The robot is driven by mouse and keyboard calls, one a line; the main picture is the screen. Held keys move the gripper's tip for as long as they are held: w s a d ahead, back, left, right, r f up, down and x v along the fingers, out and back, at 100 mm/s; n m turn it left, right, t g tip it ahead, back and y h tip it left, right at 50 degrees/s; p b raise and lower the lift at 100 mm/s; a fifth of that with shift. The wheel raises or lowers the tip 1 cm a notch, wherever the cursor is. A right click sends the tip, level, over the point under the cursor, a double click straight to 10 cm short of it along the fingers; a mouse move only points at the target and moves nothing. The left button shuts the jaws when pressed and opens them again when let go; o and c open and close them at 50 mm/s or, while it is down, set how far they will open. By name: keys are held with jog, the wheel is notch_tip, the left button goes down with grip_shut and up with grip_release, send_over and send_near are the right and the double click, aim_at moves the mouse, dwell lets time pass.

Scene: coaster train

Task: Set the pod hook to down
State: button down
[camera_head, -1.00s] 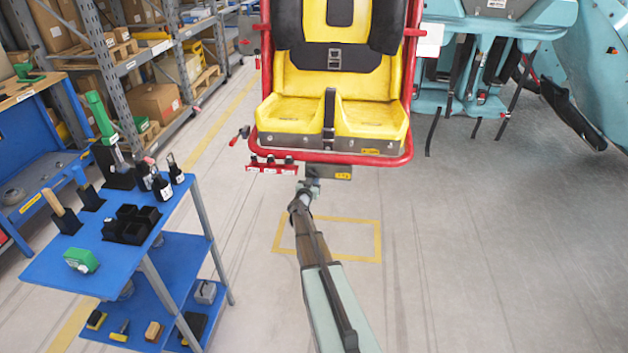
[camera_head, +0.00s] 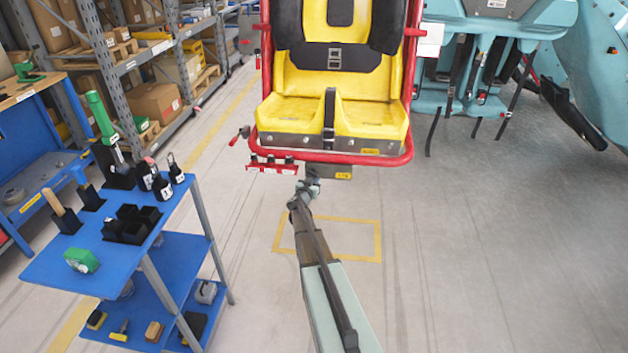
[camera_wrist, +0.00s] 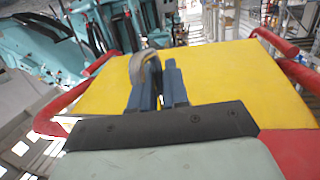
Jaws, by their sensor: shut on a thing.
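The pod (camera_head: 335,110) is a yellow seat in a red tube frame in the head view. Its yellow panel (camera_wrist: 225,75) and red tubes fill the middle of the wrist view. The pod hook (camera_wrist: 146,66) is a grey curved piece standing at the fingers in the wrist view. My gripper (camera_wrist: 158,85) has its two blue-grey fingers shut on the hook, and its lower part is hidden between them. In the head view my gripper (camera_head: 309,187) is just below the front edge of the seat, where the hook is too small to make out.
A blue cart (camera_head: 45,268) with black holders and tools stands at the left. Grey shelving with boxes (camera_head: 155,101) is behind it. Teal machinery (camera_head: 495,50) stands at the back right. The floor right of my arm is clear.

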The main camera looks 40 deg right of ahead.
jog(key=shift+s, duration=0.1)
dwell(0.3)
jog(key=c, duration=1.2)
grip_release()
jog(key=shift+a, duration=0.1)
jog(key=v, duration=1.3)
jog(key=shift+s+a+r, duration=0.15)
jog(key=shift+a+r, duration=0.15)
jog(key=shift+c, duration=0.4)
